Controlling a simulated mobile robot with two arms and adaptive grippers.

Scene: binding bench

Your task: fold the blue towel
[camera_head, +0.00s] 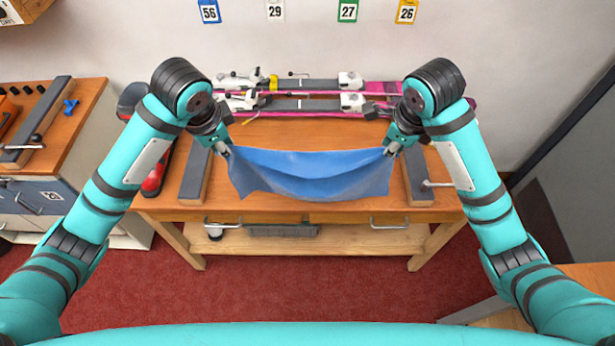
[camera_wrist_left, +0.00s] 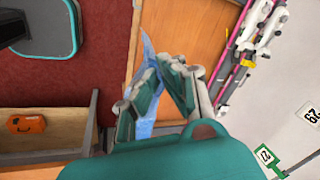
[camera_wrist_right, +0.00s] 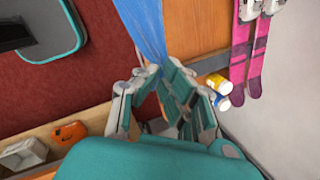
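The blue towel (camera_head: 310,175) hangs spread between my two grippers, above the front part of the wooden bench (camera_head: 290,133). Its upper edge sags in the middle and its lower edge hangs near the bench front. My left gripper (camera_head: 226,150) is shut on the towel's left upper corner; the towel (camera_wrist_left: 148,78) also shows between its fingers in the left wrist view. My right gripper (camera_head: 391,150) is shut on the right upper corner; the towel (camera_wrist_right: 146,30) runs up from its fingertips in the right wrist view. The bench top under the towel is partly hidden.
Pink skis (camera_head: 320,112) with bindings lie along the bench back. Dark-topped blocks stand at the bench's left (camera_head: 195,178) and right (camera_head: 417,178). Red boots (camera_head: 153,178) are beside the left end. A side cabinet (camera_head: 50,140) stands at far left. A bottle (camera_wrist_right: 218,84) is near the skis.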

